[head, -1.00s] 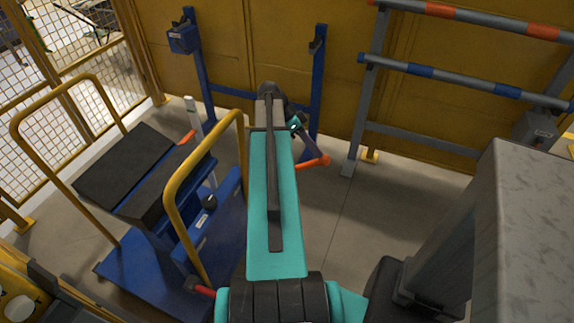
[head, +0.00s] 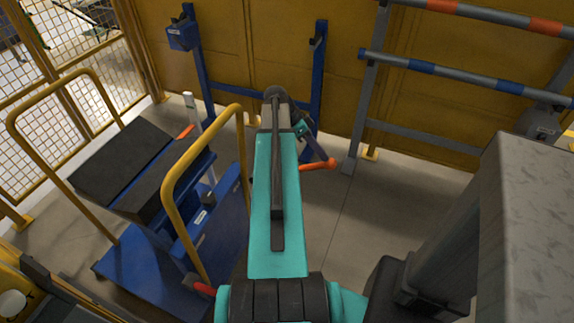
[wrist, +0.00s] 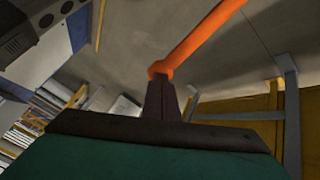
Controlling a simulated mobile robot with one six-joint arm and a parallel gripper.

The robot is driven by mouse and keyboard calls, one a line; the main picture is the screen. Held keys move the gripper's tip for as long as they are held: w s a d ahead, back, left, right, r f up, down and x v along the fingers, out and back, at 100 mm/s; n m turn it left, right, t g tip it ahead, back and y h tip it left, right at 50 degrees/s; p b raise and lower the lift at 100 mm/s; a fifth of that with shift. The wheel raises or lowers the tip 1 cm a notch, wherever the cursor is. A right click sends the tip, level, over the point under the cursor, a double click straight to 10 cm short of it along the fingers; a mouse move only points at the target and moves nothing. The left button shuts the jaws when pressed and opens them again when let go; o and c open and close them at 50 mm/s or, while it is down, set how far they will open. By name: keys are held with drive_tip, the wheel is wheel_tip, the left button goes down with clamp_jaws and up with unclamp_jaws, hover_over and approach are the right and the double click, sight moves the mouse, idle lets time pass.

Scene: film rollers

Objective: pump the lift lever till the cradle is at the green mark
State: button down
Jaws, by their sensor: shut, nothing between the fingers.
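The blue lift cart (head: 150,280) stands at left with its black two-pad cradle (head: 120,165) on top. A small orange pointer (head: 185,131) shows beside the cradle, close to a pale upright post (head: 189,103); I cannot make out a green mark. The orange lift lever (head: 315,166) sticks out to the right from behind my arm. My gripper (head: 324,158) is shut, its tips at the lever's rounded end. In the wrist view the shut fingers (wrist: 160,80) meet the lever's end (wrist: 195,40), not around it. My arm hides the lever's base.
Yellow rails (head: 175,165) rise from the cart. A blue stand (head: 318,90) and a grey rack with striped rollers (head: 440,73) stand by the yellow wall. A grey block (head: 530,220) is at right. The floor (head: 350,230) between is clear.

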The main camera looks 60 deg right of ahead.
drive_tip(key=shift+b+x, duration=0.45)
drive_tip(key=shift+x, duration=1.05)
drive_tip(key=shift+w+f, duration=0.1)
drive_tip(key=shift+w, duration=0.1)
wheel_tip(320, 180, down, 6)
drive_tip(key=s+b, duration=0.3)
drive_tip(key=shift+b, duration=0.3)
